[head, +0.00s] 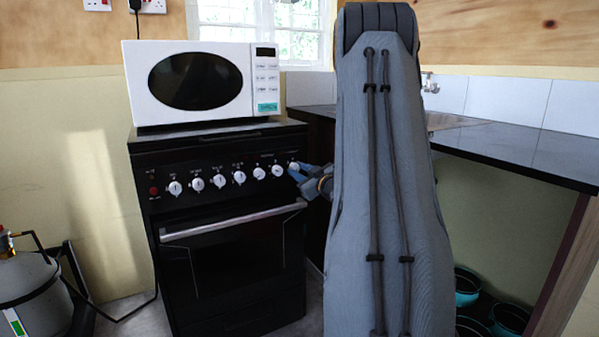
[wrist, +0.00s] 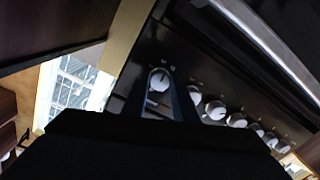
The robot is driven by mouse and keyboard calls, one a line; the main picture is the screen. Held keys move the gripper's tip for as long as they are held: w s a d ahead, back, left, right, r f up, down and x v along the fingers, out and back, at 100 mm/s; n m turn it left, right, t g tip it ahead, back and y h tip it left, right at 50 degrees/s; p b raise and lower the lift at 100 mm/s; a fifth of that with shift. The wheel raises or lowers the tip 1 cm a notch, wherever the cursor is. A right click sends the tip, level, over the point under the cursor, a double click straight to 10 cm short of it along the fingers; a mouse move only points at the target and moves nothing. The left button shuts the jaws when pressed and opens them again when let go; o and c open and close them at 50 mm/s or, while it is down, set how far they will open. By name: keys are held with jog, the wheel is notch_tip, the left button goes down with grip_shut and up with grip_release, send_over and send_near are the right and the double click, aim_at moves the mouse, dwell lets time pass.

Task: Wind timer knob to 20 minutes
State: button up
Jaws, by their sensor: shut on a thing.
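A black stove (head: 240,235) carries a row of white knobs on its front panel. The rightmost knob (head: 294,167) is at the right end of the row, and my gripper (head: 297,172) reaches it from the right, shut on it. In the wrist view the same knob (wrist: 159,80) sits between the two fingers of my gripper (wrist: 163,84), with a dark pointer line on its face. The markings around it are too small to read. My arm hides the area to the right of the stove front.
A white microwave (head: 190,82) stands on the stove. The oven handle (head: 233,222) sticks out below the knobs. A dark counter (head: 520,145) is at the right, with teal pots (head: 467,285) below. A grey gas cylinder (head: 30,295) stands at the left.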

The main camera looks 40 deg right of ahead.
jog(key=shift+f+n, duration=0.1)
jog(key=shift+n, duration=0.8)
dwell(0.6)
jog(key=o, duration=1)
jog(key=shift+o, duration=0.2)
jog(key=shift+s, duration=0.15)
jog(key=p+v, duration=0.1)
jog(key=v, duration=0.6)
jog(key=shift+s, duration=0.3)
jog(key=shift+a, duration=0.1)
